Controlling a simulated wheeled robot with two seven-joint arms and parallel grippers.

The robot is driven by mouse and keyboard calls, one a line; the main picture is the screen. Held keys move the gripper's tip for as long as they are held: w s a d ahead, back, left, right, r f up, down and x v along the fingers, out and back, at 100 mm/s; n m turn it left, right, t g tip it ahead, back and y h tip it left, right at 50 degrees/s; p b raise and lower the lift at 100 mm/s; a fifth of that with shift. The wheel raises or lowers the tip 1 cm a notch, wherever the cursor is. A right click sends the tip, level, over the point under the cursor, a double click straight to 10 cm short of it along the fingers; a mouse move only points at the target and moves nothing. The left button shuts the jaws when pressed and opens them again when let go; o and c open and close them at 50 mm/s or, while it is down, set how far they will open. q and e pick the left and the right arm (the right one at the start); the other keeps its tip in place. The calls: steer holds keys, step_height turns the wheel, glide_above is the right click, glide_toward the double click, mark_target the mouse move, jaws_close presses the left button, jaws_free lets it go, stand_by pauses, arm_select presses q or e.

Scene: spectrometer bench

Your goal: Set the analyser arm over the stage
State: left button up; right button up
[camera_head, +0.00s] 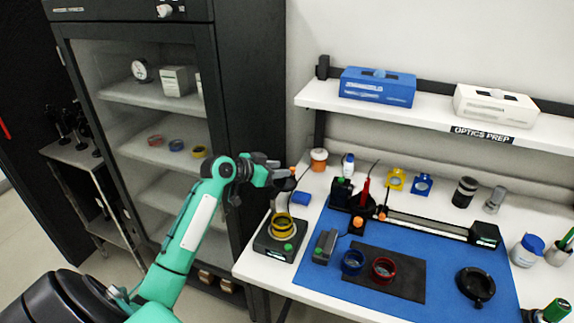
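A dark instrument with a square base (264,249) stands at the left end of the bench. A yellow ring (283,227) sits on its round stage, and a green knob shows at its front. Behind the stage a dark upright part (284,184) rises, topped by an orange piece (293,171); it looks like the analyser arm, swung away from above the ring. My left gripper (282,168) is at this upper part, its fingers apart with the orange piece close to the tips. Whether they touch it I cannot tell. My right gripper is not in view.
A blue mat (440,272) holds a dark pad with blue and red rings (384,269), and a long rail (425,224). A glass-fronted cabinet (160,120) is at left, a shelf above.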

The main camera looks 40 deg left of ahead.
arm_select(q)
steer(key=shift+p+x, duration=0.3)
steer(key=shift+x, duration=1.5)
jaws_close()
